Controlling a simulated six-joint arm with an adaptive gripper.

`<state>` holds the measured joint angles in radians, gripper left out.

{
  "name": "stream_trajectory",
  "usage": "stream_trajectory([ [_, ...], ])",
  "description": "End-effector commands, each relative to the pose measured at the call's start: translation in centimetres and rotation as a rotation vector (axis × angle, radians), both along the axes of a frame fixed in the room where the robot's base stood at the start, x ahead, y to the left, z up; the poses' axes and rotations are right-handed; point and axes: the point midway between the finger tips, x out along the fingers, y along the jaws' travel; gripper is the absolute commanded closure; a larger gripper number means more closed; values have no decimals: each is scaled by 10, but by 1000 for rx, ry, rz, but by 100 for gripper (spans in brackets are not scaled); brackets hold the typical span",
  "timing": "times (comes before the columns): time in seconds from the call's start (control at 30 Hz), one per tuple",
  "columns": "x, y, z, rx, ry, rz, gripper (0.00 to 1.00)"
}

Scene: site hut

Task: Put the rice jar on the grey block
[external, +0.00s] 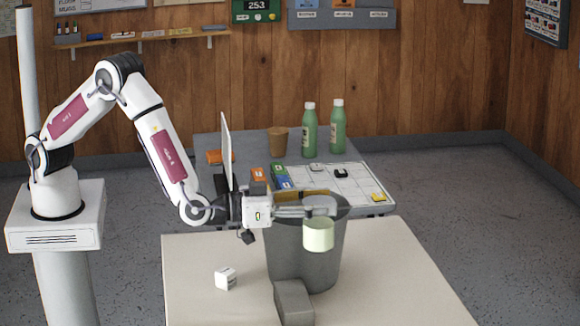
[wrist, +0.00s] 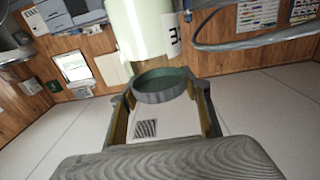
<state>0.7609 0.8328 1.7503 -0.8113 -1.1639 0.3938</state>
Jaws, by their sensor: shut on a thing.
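The rice jar (external: 319,235) is pale green and appears upright in the air, in front of the upper part of a grey bin. In the wrist view the jar (wrist: 145,25) shows at the top with part of a dark-lettered label. A round grey-green piece, seemingly its lid (wrist: 162,88), lies between the fingers. My gripper (external: 318,210) reaches in from the left and is shut on the jar at its top; the wrist view shows both fingers (wrist: 165,108). The grey block (external: 295,302) is on the pale table, lower in the picture than the jar, with clear space between them.
The grey bin (external: 303,262) stands on the pale table (external: 400,285) directly behind the block. A small white cube (external: 225,279) lies to the left. A back table holds green bottles (external: 310,130), a brown cup (external: 278,142) and a white board. The pale table's right side is clear.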

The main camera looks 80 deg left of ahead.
Motion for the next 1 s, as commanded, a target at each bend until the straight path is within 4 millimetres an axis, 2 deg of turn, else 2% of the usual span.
stream_trajectory([
  [0.23, -27, 1, 3, 1, 0, -103, 100],
  [0.5, -52, -4, -12, 1, -1, -201, 100],
  [1.0, -57, -9, -15, -1, -3, -229, 100],
])
